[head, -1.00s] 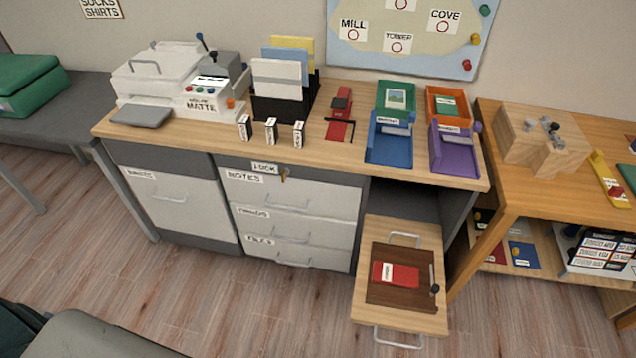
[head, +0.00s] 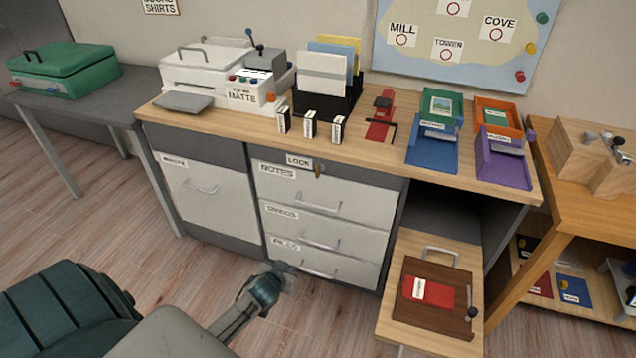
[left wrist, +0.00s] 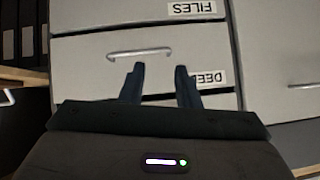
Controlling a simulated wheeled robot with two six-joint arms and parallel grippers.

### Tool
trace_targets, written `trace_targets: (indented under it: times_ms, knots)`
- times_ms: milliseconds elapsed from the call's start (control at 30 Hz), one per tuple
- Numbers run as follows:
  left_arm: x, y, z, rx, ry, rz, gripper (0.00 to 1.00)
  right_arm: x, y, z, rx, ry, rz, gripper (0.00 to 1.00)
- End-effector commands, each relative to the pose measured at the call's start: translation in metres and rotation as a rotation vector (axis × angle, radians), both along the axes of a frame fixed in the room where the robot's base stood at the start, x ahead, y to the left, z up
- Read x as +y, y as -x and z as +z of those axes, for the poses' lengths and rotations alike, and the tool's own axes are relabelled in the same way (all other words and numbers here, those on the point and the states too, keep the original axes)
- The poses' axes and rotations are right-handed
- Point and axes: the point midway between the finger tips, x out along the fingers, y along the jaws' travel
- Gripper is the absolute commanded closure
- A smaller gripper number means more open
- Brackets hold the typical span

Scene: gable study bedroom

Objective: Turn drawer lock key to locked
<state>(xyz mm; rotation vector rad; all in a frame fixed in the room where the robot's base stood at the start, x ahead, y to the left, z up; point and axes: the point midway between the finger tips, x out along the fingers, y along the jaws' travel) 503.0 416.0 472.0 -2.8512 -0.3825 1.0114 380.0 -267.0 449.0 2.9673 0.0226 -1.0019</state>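The small brass key (head: 318,171) stands in the lock at the top of the grey drawer unit (head: 345,178), just right of the LOCK label (head: 299,161). It looks roughly upright, but it is too small to read its exact turn. My left gripper (head: 285,268) is low in front of the bottom drawer, below the key and apart from it. In the left wrist view my left gripper (left wrist: 160,82) has its two fingers apart with nothing between them, facing a drawer handle (left wrist: 140,53). The key is not seen there. My right gripper is not in view.
The NOTES drawer (head: 350,196) and the drawers below it look closed. The desktop (head: 350,136) carries a printer-like machine (head: 205,78) and several trays.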

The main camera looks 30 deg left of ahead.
Motion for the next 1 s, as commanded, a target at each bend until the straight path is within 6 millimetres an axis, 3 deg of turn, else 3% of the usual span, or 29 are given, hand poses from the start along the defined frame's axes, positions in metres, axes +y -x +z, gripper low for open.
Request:
trace_targets:
  times_ms: [33,167,300,400,533,667,1000]
  knots:
    - [0.004,-0.025,0.021,-0.095,-0.012,-0.001,0.71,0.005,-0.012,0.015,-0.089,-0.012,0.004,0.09]
    - [0.003,-0.064,0.103,-0.316,-0.017,0.0,0.71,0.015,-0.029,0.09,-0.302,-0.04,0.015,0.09]
    - [-0.006,-0.078,0.18,-0.513,-0.006,-0.01,0.71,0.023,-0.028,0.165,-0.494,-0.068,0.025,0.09]
    - [-0.012,-0.079,0.219,-0.61,0.003,-0.021,0.71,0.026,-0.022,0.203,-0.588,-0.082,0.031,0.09]
    - [-0.018,-0.077,0.245,-0.672,0.012,-0.029,0.71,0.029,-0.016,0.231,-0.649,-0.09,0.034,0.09]
    - [-0.017,-0.083,0.252,-0.687,0.015,-0.029,0.71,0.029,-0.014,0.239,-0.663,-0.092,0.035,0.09]
    - [-0.003,-0.14,0.252,-0.684,0.016,-0.027,0.71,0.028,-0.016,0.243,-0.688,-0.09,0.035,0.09]
